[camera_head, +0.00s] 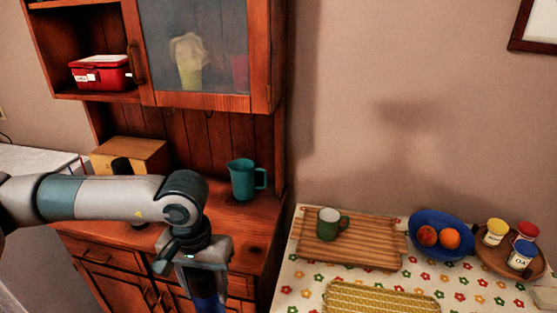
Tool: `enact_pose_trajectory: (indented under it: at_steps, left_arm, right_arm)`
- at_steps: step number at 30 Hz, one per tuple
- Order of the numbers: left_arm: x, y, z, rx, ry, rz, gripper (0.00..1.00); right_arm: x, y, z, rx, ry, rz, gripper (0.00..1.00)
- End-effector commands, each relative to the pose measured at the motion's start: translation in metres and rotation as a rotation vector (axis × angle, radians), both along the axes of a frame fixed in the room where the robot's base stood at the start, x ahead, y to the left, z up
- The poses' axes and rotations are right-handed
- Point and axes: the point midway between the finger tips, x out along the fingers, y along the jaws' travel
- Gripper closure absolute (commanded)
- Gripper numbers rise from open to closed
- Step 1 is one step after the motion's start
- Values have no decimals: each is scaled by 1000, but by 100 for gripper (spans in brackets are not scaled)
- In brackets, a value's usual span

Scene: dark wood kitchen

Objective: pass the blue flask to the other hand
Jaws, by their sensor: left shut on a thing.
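The blue flask (208,301) is at the bottom edge of the head view, dark blue and partly cut off by the frame. My left gripper (203,272) points down with its jaws shut on the flask's upper part. The gripper covers some of the flask. It holds the flask in front of the wooden cabinet's lower drawers. My right gripper is not in view.
A teal pitcher (243,179) and a wooden box (133,156) stand on the cabinet counter (240,222). On the flowered table (291,287) are a wooden board (365,245) with a green mug (328,224), a blue fruit bowl (418,220) and a tray with several small jars.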

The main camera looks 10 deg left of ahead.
Motion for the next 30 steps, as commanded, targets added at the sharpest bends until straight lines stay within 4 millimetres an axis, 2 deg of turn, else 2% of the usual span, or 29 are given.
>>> enact_pose_trajectory:
  at_steps: [8,14,20,30]
  left_arm:
    - [2,-4,3,-1,-2,-3,100]
    - [11,-20,12,-2,-2,-22,100]
    - [26,-49,29,-2,-2,-55,100]
    - [59,-111,66,-1,-2,-128,100]
  right_arm:
    - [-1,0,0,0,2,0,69]
    - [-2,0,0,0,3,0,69]
    - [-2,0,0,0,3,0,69]
    - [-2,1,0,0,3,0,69]
